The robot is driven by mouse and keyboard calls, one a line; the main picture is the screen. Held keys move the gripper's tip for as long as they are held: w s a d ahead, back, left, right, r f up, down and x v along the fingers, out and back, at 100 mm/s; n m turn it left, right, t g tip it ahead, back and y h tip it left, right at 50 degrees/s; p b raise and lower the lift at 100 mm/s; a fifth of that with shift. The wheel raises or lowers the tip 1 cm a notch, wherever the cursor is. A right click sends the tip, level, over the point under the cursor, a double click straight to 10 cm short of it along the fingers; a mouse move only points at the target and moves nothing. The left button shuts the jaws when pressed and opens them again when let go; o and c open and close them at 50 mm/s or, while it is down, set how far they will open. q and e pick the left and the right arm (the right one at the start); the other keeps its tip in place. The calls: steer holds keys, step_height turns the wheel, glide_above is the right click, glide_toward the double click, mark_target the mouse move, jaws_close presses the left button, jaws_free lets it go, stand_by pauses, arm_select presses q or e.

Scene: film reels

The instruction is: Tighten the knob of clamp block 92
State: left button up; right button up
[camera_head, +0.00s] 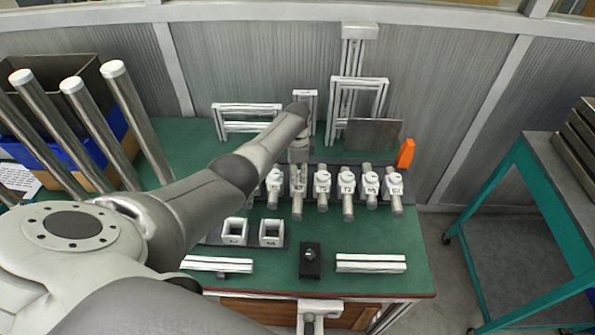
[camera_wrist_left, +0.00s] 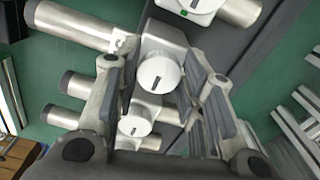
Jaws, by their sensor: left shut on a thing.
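A row of white clamp blocks with round knobs and steel cylinders stands on a dark rail on the green bench. My left gripper (camera_head: 299,154) reaches down over the second visible block (camera_head: 298,183) from the left. In the left wrist view, my left gripper (camera_wrist_left: 157,82) is shut on a white knob (camera_wrist_left: 158,72) with a dark mark, one finger on either side. Another block's knob (camera_wrist_left: 135,125) shows below it. The labels are too small to read surely, so I cannot tell which block is 92. My right gripper is not in view.
Neighbouring blocks stand close on both sides, such as one (camera_head: 322,180) to the right. An orange piece (camera_head: 406,152) and a metal plate (camera_head: 373,134) stand behind. A black box (camera_head: 310,260) and white profiles (camera_head: 371,263) lie in front. Steel tubes (camera_head: 137,122) stand at left.

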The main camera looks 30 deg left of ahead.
arm_select(q)
steer(key=o, duration=1)
step_height(320, 180, up, 12)
stand_by(0.6)
